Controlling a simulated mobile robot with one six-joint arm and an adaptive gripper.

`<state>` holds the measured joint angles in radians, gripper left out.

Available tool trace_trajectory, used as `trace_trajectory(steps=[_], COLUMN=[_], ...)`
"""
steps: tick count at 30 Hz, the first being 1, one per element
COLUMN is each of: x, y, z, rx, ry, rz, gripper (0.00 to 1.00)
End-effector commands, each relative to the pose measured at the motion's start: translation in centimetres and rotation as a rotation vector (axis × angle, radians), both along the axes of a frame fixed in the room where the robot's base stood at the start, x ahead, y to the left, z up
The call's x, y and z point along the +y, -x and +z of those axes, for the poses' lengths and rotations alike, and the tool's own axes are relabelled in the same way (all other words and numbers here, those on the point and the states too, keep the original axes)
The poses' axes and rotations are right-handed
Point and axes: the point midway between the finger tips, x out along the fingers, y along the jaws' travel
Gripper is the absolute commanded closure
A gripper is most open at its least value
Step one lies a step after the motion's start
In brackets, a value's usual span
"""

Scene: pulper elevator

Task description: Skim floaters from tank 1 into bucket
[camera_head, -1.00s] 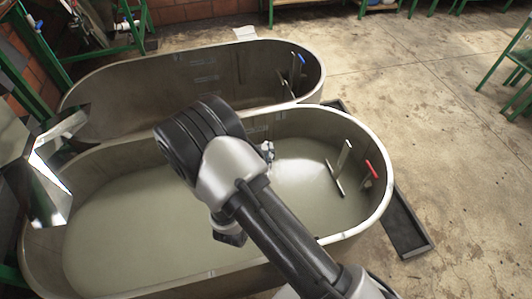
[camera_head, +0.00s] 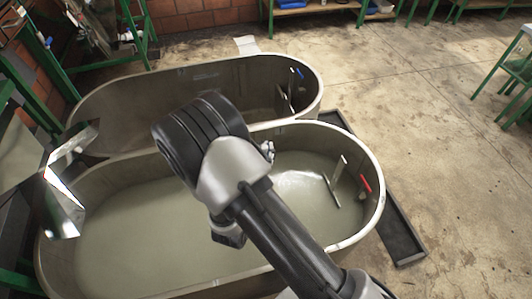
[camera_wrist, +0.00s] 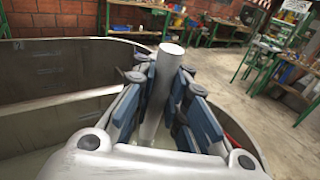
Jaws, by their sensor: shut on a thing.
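My gripper (camera_wrist: 183,88), with blue finger pads, is shut on a pale grey round rod (camera_wrist: 171,50) in the wrist view. The rod's lower end is hidden by my gripper. In the head view, my arm covers most of the gripper and what it holds. The near oval tank (camera_head: 372,232) holds greyish-green liquid, and my arm reaches over it. A second oval tank (camera_head: 185,72) stands behind it. I cannot tell from markings which is tank 1. No floaters can be made out, and no bucket can be identified.
Inside the near tank's right end are a red handle (camera_head: 366,183) and a pale upright piece (camera_head: 340,167). The far tank has a blue handle (camera_head: 299,73). A dark floor channel (camera_head: 400,240) runs along the right. Shiny metal equipment (camera_head: 66,205) stands left. Concrete floor at right is open.

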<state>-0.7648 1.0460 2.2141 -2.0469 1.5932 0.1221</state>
Motion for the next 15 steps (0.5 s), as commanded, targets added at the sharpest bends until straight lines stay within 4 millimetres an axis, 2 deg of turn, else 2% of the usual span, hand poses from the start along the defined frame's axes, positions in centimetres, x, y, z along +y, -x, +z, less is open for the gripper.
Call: trace_trajectory(steps=[1, 15], x=[0.0, 0.0], y=[0.0, 0.0], z=[1.0, 5.6], rx=[-0.003, -0.003], ry=[-0.001, -0.001], rz=[0.000, 0.000], gripper=[1.00, 1.00])
